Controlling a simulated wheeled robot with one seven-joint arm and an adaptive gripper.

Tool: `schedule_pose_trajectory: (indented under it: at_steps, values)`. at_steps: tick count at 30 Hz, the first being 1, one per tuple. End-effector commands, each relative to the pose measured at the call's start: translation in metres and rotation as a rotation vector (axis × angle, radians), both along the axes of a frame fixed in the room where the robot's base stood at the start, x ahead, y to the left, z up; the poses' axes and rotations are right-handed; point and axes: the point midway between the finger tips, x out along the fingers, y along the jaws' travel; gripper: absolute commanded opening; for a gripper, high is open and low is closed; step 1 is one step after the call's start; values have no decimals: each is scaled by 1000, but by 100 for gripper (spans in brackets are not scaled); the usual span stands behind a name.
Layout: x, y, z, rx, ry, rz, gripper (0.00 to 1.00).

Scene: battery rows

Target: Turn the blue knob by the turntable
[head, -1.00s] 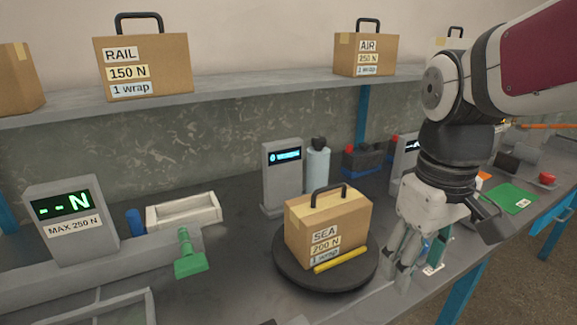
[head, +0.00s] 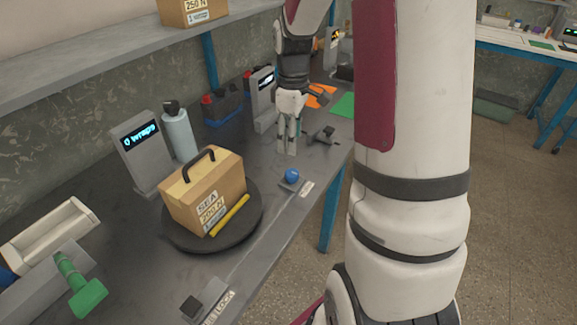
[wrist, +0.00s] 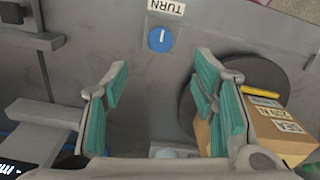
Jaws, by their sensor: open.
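The blue knob (head: 291,176) sits on a small grey base near the bench's front edge, right of the turntable (head: 254,221).
A display reading 0 wraps (head: 142,150) and a grey bottle (head: 179,133) stand behind the turntable. A green-handled tool (head: 80,285) is at lower left. A small black device (head: 322,135) lies right of my gripper. Bare bench top lies around the knob.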

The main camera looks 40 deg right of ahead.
Motion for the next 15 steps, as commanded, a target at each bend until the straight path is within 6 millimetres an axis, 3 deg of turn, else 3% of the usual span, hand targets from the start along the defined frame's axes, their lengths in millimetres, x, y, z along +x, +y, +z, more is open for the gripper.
schedule_pose_trajectory:
  at_steps: [9,15]
  values:
    - [-1,1,-65,3,5,0,53]
    - [-1,1,-97,2,3,0,53]
